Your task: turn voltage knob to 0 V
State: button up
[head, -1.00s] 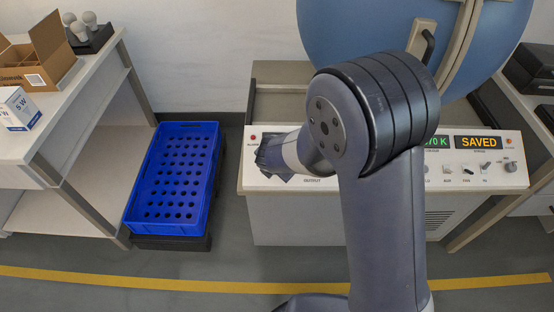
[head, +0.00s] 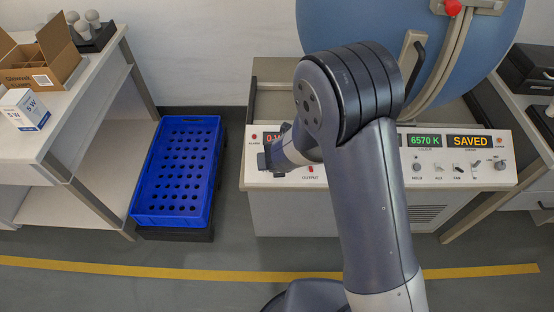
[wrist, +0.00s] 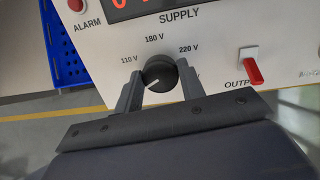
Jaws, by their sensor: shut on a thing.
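The voltage knob (wrist: 157,73) is a round black knob on the white supply panel (wrist: 218,28), seen in the wrist view. Its white pointer mark faces the lower left. Labels 110 V, 180 V and 220 V show around it; another label at the right is mostly hidden by a finger, and the area left below is covered. My gripper (wrist: 160,84) has a finger on each side of the knob and is shut on it. In the head view my gripper (head: 269,158) is at the panel's left end, and the knob is hidden there. The supply display (head: 271,138) shows red characters, partly covered.
A red output switch (wrist: 252,70) sits right of the knob, and an alarm light (wrist: 76,5) at upper left. A blue crate (head: 143,190) stands left of the console. A large blue sphere (head: 340,25) rises behind. Open floor lies in front.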

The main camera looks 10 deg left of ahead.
jog(key=shift+n, duration=0.5)
jog(key=o, duration=1)
jog(key=shift+r, duration=0.1)
jog(key=p+v, duration=0.4)
jog(key=v, duration=0.6)
jog(key=shift+s+r+p, duration=0.25)
jog(key=shift+p, duration=0.05)
